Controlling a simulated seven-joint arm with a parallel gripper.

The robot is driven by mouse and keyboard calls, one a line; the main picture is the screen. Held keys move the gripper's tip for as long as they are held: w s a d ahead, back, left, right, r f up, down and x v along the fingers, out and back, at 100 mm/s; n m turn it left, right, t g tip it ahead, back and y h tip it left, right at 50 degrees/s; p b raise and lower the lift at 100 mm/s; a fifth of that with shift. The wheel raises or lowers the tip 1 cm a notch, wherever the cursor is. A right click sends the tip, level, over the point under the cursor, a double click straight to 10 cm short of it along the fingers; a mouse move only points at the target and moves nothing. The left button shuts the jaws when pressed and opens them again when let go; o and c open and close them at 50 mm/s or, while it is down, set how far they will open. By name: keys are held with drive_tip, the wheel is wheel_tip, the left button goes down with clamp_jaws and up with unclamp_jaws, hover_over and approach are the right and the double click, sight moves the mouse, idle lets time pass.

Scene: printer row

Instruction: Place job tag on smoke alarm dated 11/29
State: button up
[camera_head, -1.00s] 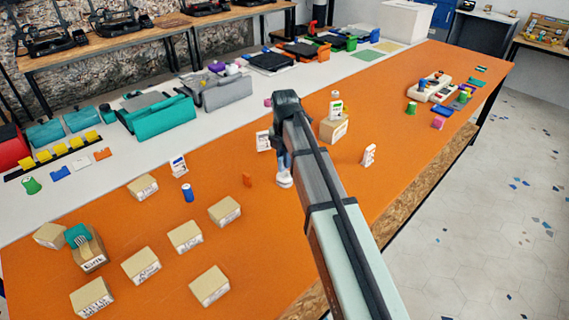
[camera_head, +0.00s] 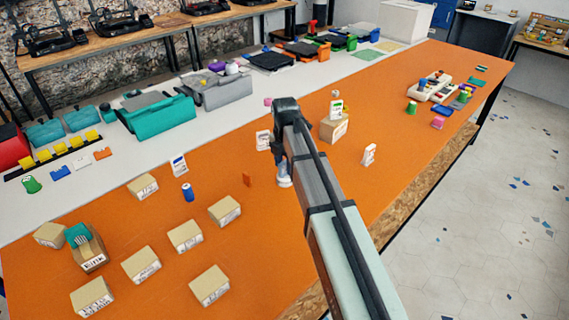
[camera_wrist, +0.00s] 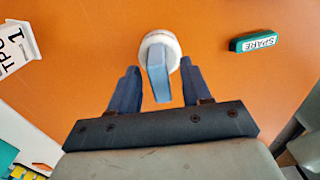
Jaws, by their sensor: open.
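In the wrist view, a white round object (camera_wrist: 160,42) with a blue-grey upright tab (camera_wrist: 159,82) stands on the orange table. My gripper (camera_wrist: 160,80) is open, with one finger on each side of the tab and a gap on both sides. In the head view, the white round object (camera_head: 284,182) shows below my gripper (camera_head: 281,162), partly hidden by it. A small teal piece marked SPARE (camera_wrist: 254,41) lies to the right in the wrist view. I cannot tell which thing is the job tag or the smoke alarm, and no 11/29 date is readable.
Several labelled cardboard boxes (camera_head: 185,236) stand on the left of the orange table (camera_head: 380,110). A white TPU 1 sign (camera_wrist: 14,47) stands left of my gripper.

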sight(285, 162)
wheel_tip(285, 162, up, 12)
drive_tip(key=shift+r, duration=0.15)
idle(0.7)
